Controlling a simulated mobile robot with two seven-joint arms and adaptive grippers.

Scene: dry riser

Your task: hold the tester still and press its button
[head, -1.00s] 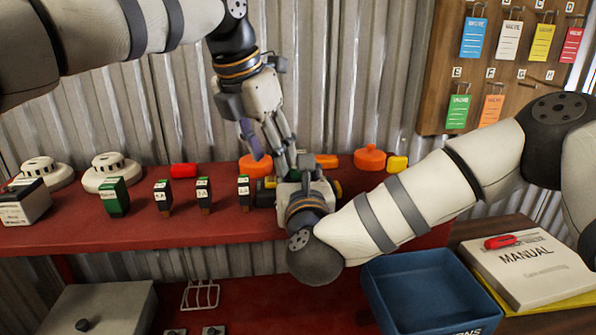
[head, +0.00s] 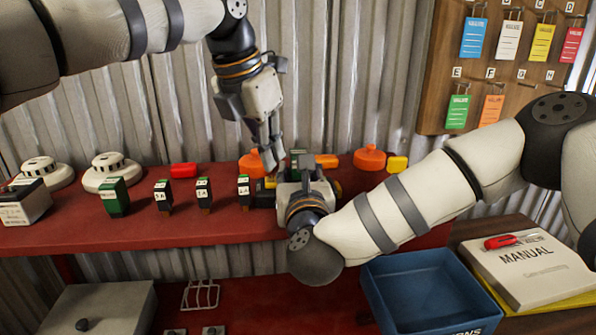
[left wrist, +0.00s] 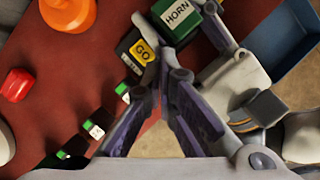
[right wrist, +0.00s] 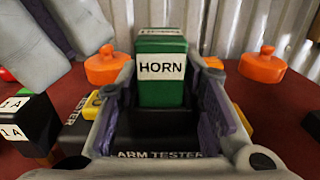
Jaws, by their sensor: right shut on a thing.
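The tester is a black box with a yellow GO button (left wrist: 142,50) on top; its lettered body (right wrist: 160,155) shows in the right wrist view. A green HORN block (right wrist: 161,70) stands upright at it, also seen in the left wrist view (left wrist: 180,18). My right gripper (right wrist: 160,95) is shut on the tester, a finger on each side. It hides most of the tester in the head view. My left gripper (head: 272,170) is shut and empty, pointing down. In the left wrist view its fingertips (left wrist: 158,68) meet beside the GO button; I cannot tell whether they touch it.
Several small black and green blocks (head: 204,195) stand left on the red shelf (head: 140,235). Orange caps (head: 369,158), a red piece (head: 183,170) and white detectors (head: 111,172) are behind. A blue bin (head: 415,265) and a manual (head: 525,270) lie at right.

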